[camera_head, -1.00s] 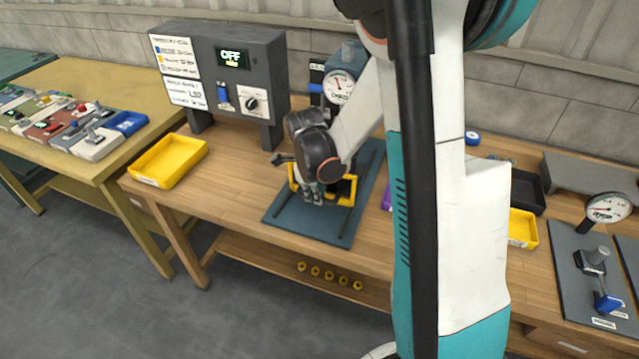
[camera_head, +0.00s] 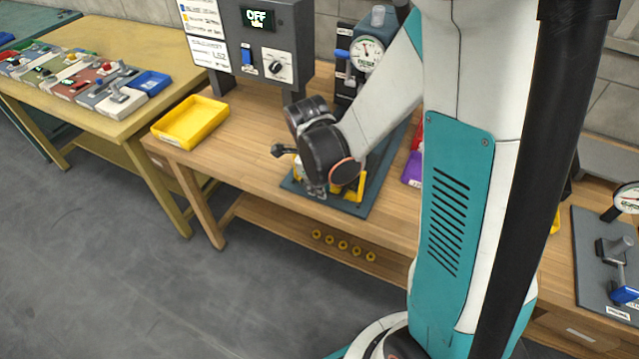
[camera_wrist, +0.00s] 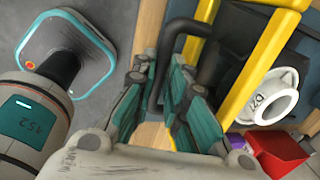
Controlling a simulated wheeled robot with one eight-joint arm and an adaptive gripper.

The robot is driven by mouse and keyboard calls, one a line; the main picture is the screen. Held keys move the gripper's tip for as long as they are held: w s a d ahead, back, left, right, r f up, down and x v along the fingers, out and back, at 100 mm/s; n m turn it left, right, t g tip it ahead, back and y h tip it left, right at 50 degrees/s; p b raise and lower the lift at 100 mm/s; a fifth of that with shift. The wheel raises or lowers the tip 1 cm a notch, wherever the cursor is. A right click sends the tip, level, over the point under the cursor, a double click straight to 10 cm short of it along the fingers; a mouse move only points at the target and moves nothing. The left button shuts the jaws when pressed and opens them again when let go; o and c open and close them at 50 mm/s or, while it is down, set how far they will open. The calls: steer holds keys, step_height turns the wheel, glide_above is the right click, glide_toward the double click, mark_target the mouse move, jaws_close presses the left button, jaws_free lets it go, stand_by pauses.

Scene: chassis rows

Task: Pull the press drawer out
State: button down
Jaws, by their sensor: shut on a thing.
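The press stands on a dark blue-grey base plate (camera_head: 352,207) on the wooden bench, with a round gauge (camera_head: 367,54) and a blue lever behind. Its yellow-framed drawer (camera_head: 360,186) is near the plate's front edge, partly hidden by my arm. My gripper (camera_head: 316,188) is low at the drawer's front left. In the wrist view my gripper (camera_wrist: 158,105) has its fingers shut around the dark bent handle bar (camera_wrist: 180,35); the contact is partly hidden. The yellow frame (camera_wrist: 257,60) is beside it, with a white ring-shaped part (camera_wrist: 272,102) inside.
A grey control box reading OFF (camera_head: 258,45) stands behind left. A yellow tray (camera_head: 190,122) is on the bench's left end. Red (camera_wrist: 275,155) and purple bins lie right of the press. Open floor (camera_head: 150,290) lies in front.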

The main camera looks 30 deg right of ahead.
steer(key=c, duration=1.6)
jaws_free()
step_height(320, 180, up, 12)
steer(key=s+a, duration=0.1)
steer(key=shift+s+a, duration=0.25)
steer(key=shift+a, duration=0.1)
steer(key=s+a+r+n+t, duration=0.1)
steer(key=s+r+n+t, duration=0.2)
steer(key=n, duration=1.1)
steer(key=s+a+r+n+t+y, duration=0.1)
steer(key=s+n, duration=0.6)
steer(key=n, duration=0.7)
step_height(320, 180, up, 3)
steer(key=shift+s+a+r+t+y, duration=0.25)
steer(key=shift+a+t, duration=0.25)
steer(key=shift+t, duration=0.5)
